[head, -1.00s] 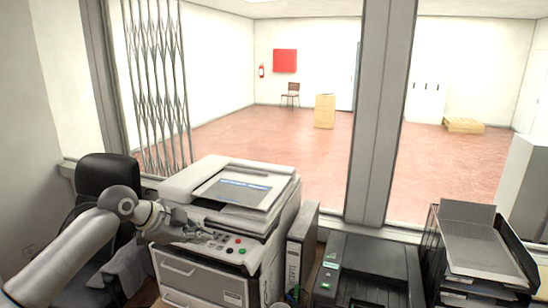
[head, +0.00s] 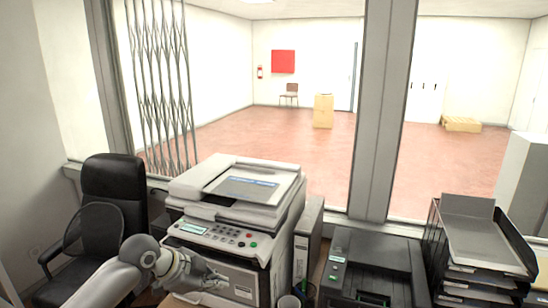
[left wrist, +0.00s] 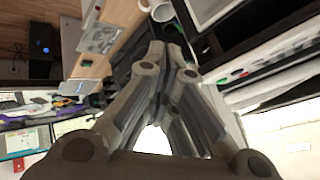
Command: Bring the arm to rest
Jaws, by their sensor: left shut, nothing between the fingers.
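My left arm comes in from the lower left in the head view. Its gripper (head: 220,281) is in front of the copier's front face, below the button panel. In the left wrist view, the gripper (left wrist: 172,52) has its fingers together with nothing between them. The grey-white copier (head: 238,188) has a panel of buttons (head: 218,234) and stands at the centre left. My right gripper does not show in either view.
A black office chair (head: 113,185) stands left of the copier. A binder (head: 305,240), a dark printer (head: 372,262) and black stacked trays (head: 470,240) stand to the right. A white mug (left wrist: 155,10) shows in the left wrist view. A window post (head: 378,120) rises behind.

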